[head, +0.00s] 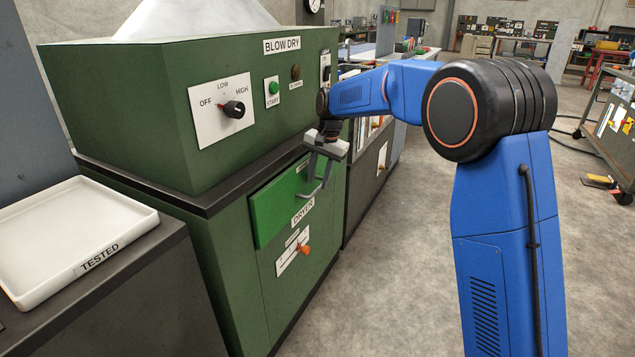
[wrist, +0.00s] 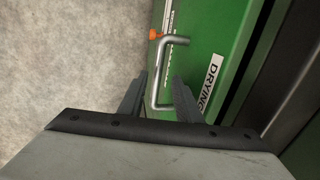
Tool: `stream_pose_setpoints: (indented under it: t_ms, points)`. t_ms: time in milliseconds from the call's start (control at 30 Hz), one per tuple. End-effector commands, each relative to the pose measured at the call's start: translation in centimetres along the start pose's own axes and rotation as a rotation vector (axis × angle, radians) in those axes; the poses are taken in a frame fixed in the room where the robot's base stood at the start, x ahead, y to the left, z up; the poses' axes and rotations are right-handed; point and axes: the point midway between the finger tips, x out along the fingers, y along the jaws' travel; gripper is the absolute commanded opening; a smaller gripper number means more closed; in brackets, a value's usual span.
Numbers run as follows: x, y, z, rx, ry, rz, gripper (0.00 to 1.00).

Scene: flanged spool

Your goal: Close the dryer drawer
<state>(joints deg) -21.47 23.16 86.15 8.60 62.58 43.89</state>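The dryer drawer (head: 277,209) is the bright green panel in the front of the dark green dryer cabinet, with a grey bar handle (head: 326,176). Its front seems to stand slightly proud of the cabinet; I cannot tell by how much. My gripper (head: 318,172) points down in front of the drawer at the handle. In the wrist view, my gripper's two fingers (wrist: 159,100) are apart, with the handle (wrist: 163,70) showing between them. The fingers do not appear to pinch it; contact is unclear. The drawer front also shows in the wrist view (wrist: 205,50).
The blow-dry panel (head: 222,109) with dial and start button is above the drawer. An orange knob (head: 303,249) sits below it. A white tray (head: 75,235) labelled TESTED is on a counter at left. The floor (head: 400,270) in front of the cabinet is clear.

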Motion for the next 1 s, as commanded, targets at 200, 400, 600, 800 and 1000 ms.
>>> stream_pose_setpoints:
  t_ms: [200,400,600,800,1000]
  points:
    - [-4.2,-0.1,0.0,0.0,0.003,-0.003,0.31]
    - [-8.3,-0.1,0.0,-0.001,0.003,-0.004,0.31]
    - [-12.1,-0.2,0.0,-0.001,0.002,-0.003,0.31]
    - [-14.8,-0.1,0.0,-0.001,0.002,-0.003,0.31]
    - [-15.8,-0.1,0.0,-0.001,0.002,-0.003,0.31]
